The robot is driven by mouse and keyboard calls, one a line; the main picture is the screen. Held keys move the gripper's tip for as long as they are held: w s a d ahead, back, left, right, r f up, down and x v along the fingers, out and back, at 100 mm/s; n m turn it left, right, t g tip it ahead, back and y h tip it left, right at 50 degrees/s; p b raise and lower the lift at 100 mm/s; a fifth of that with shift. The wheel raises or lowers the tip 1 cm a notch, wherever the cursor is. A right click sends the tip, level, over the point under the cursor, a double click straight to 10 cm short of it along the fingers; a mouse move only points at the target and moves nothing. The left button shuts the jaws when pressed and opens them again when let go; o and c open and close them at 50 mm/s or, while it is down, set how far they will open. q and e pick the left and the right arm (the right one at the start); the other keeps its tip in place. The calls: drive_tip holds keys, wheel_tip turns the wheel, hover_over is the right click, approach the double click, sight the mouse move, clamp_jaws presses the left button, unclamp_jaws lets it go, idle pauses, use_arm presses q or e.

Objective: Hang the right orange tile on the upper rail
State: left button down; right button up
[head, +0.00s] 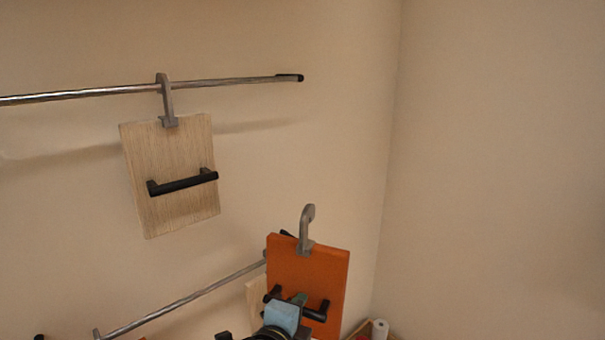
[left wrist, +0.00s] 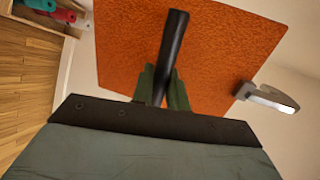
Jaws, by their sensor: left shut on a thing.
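The orange tile (head: 310,270) is at the lower middle of the head view, with a grey hook (head: 307,225) on its top edge and a black bar handle (head: 318,312) on its face. My left gripper (head: 291,306) is shut on that handle. The hook stands free, off any rail. The left wrist view shows the tile (left wrist: 215,45) close up, its handle (left wrist: 173,50) between the fingers (left wrist: 163,85). The upper rail (head: 230,81) runs along the wall, above and left of the tile. My right gripper is not in view.
A pale wood tile (head: 165,150) hangs from the upper rail by its hook. The rail to its right, up to the black end cap, is bare. A lower rail (head: 185,300) runs behind the orange tile. A corner wall (head: 480,170) stands at right.

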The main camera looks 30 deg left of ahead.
use_arm(q)
drive_tip(key=w+a+r+n+y+p, duration=0.1)
drive_tip(key=w, duration=0.1)
drive_tip(key=w+a+r+n+y+p, duration=0.1)
drive_tip(key=w+r+y, duration=0.1)
drive_tip(key=w+a+r+n+g+y+p, duration=0.1)
drive_tip(key=w+r, duration=0.1)
drive_tip(key=shift+a+n, duration=0.2)
drive_tip(key=shift+n, duration=0.1)
wheel_tip(320, 180, up, 21)
drive_tip(key=n+g+y+p, duration=0.9)
drive_tip(key=p, duration=0.1)
hover_over(295, 268)
drive_tip(key=w+d, duration=0.5)
drive_tip(key=w, duration=0.2)
drive_tip(key=w+b+x, duration=0.1)
drive_tip(key=b+x, duration=0.5)
drive_tip(key=x, duration=1)
drive_tip(key=shift+w, duration=0.45)
drive_tip(key=shift+a+r, duration=0.15)
